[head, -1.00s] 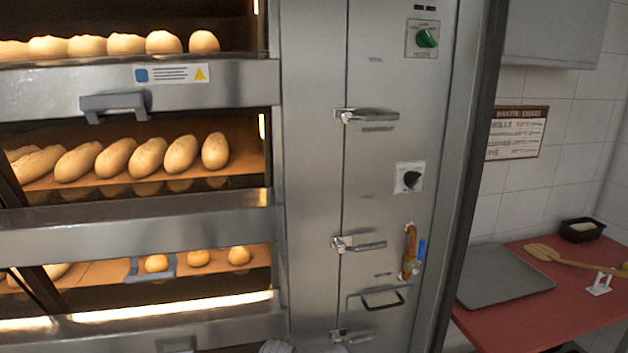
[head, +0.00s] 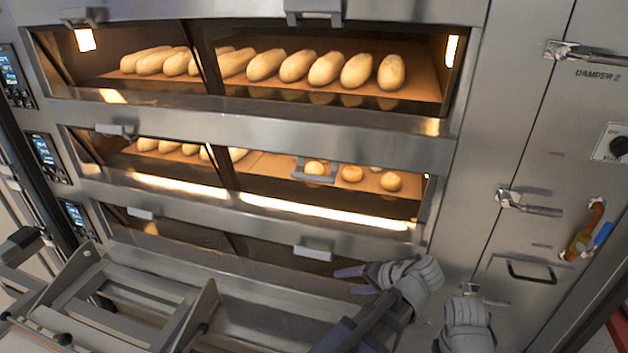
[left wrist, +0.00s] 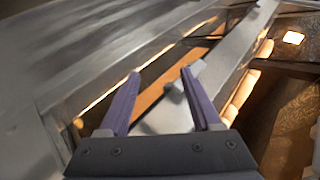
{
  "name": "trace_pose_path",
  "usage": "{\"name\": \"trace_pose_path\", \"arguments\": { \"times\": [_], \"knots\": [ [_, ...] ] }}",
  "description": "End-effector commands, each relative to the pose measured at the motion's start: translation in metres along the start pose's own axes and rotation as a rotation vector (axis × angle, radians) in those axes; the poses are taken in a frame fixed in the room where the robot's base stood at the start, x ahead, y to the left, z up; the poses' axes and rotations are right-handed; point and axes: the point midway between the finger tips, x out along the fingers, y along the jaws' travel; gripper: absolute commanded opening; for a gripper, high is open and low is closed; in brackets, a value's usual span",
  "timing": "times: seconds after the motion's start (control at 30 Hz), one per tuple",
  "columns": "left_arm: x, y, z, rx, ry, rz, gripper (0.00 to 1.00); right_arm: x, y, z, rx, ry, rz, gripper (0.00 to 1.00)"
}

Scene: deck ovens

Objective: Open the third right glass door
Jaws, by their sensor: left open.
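The deck oven has right glass doors stacked in rows. The door with small round rolls (head: 270,195) has a grey handle (head: 314,170) and looks shut. Below it is a darker door with a lower handle (head: 313,253), also apparently shut. Which the task counts as third I cannot tell, as the oven's top is out of frame. My left gripper (head: 350,280) is open and empty, to the lower right of the lower handle and apart from it in the picture. In the left wrist view its purple fingers (left wrist: 162,85) are spread before a pale grey handle-like part (left wrist: 170,108). My right gripper's jaws are not visible.
The door with long loaves (head: 325,70) is above. A steel side panel with latches (head: 528,203) and a black pull handle (head: 530,270) stands at right. A metal frame (head: 130,295) stands at lower left, close to the oven front.

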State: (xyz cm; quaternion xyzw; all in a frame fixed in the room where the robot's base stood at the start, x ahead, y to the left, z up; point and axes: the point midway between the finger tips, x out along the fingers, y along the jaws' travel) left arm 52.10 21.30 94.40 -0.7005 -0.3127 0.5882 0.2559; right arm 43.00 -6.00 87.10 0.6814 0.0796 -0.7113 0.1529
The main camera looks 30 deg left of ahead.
Motion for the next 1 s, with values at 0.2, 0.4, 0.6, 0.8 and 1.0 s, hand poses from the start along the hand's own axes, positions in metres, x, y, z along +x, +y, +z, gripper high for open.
{"name": "trace_pose_path", "arguments": {
  "times": [0.2,0.4,0.6,0.8,1.0],
  "knots": [
    [-0.005,-0.101,-0.059,-0.271,0.143,-0.478,0.65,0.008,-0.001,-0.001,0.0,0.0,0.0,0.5],
    [-0.038,-0.162,-0.088,-0.433,0.297,-0.792,0.65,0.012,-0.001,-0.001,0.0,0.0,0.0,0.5],
    [-0.059,-0.184,-0.098,-0.498,0.382,-0.929,0.65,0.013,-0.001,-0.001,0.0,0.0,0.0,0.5],
    [-0.061,-0.188,-0.099,-0.505,0.394,-0.947,0.65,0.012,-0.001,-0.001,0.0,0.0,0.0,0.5],
    [-0.05,-0.209,-0.1,-0.505,0.39,-0.947,0.65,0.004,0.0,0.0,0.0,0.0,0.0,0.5]
  ]
}}
